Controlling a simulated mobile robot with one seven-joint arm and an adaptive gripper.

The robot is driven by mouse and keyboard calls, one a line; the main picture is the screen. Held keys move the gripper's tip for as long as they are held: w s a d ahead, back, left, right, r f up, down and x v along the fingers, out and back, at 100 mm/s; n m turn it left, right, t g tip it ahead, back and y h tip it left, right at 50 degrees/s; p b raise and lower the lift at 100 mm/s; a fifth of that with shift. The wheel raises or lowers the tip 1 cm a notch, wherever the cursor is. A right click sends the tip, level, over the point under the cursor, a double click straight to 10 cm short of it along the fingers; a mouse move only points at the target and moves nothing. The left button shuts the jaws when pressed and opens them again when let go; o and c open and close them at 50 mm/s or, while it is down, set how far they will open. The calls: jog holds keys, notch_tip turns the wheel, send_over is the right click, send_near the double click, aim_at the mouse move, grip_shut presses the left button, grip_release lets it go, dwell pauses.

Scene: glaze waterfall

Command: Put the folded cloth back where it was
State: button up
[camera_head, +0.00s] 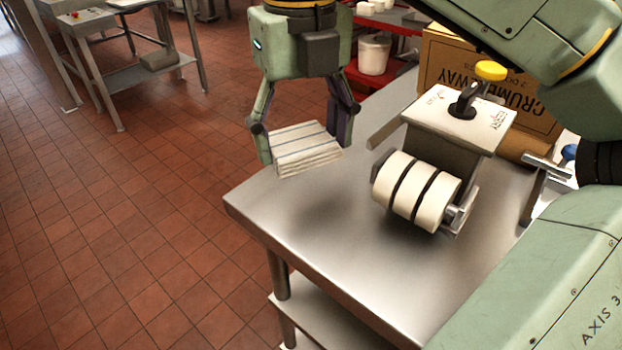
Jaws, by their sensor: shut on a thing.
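The folded cloth (306,151) is white with thin dark stripes and shows several stacked layers at its edge. My gripper (303,150) is shut on it, with one finger at its left side and the other at its right. The cloth is held level above the left back part of the steel table (290,225). A soft shadow lies on the table below it, and a gap seems to separate cloth and table.
A machine with white rollers (417,190) and a yellow knob (490,70) stands on the table, right of the cloth. A cardboard box (440,65) is behind it. A white tub (374,54) sits on a red shelf (390,80). The table's front left is clear.

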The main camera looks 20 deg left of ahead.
aim_at(302, 139)
notch_tip(302, 139, down, 4)
jog(key=shift+s+f, duration=0.15)
jog(key=shift+f, duration=0.05)
jog(key=shift+f+p, duration=0.35)
jog(key=shift+f, duration=1.75)
jog(key=shift+f, duration=0.1)
jog(key=shift+f, duration=0.15)
jog(key=o, duration=1.1)
notch_tip(302, 139, up, 12)
jog(key=shift+r, duration=0.25)
